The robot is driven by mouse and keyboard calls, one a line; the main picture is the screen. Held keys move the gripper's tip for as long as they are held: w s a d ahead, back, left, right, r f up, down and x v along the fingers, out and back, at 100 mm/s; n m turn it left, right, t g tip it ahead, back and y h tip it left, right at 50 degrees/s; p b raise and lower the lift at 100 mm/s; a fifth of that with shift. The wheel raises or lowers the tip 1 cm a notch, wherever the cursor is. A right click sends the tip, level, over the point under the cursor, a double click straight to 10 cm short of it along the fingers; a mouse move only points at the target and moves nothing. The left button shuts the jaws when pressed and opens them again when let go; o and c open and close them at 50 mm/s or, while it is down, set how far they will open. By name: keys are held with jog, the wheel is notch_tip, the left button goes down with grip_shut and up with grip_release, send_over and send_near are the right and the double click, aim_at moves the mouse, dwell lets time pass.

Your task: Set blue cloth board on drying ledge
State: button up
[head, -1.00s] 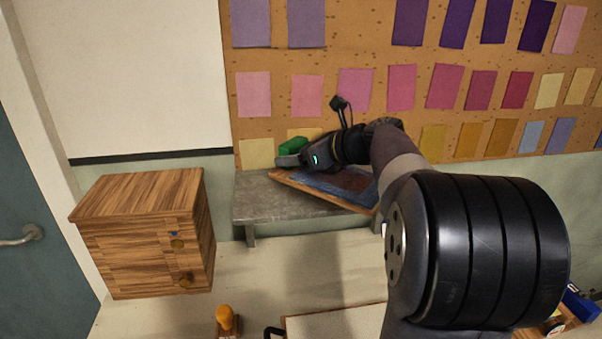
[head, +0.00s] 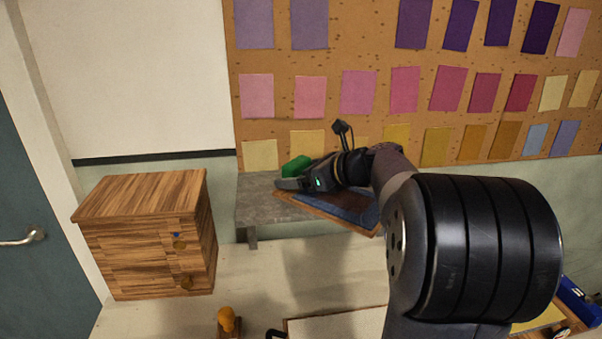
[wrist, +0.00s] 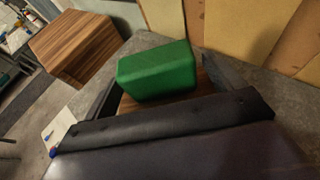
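The blue cloth board (head: 350,206) is a wooden-edged panel with dark blue cloth, set at an angle over the grey drying ledge (head: 255,208). Its front right part overhangs the ledge's front edge. A green block (head: 297,166) is at the board's left end. My gripper (head: 285,183) is at that end, its fingers on either side of the green block, which also shows in the wrist view (wrist: 155,70). The grip looks closed on the board's block. I cannot tell whether the board touches the ledge.
A wooden cabinet (head: 150,235) stands left of the ledge. A cork board (head: 340,115) with colour swatches is on the wall behind. A pale table or board (head: 340,325) and an orange-topped object (head: 228,320) are at the bottom. The ledge's left end is bare.

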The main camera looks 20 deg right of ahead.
aim_at(301, 163)
jog(key=shift+r, duration=0.1)
jog(key=shift+s+d+r, duration=0.15)
jog(key=v, duration=1.1)
jog(key=shift+s+d, duration=0.1)
jog(key=shift+s, duration=0.15)
jog(key=x, duration=1.1)
jog(key=shift+w+a, duration=0.2)
jog(key=shift+w, duration=0.05)
jog(key=shift+w+a+r, duration=0.1)
jog(key=shift+w, duration=0.15)
jog(key=shift+s+r, duration=0.1)
jog(key=shift+r, duration=1.4)
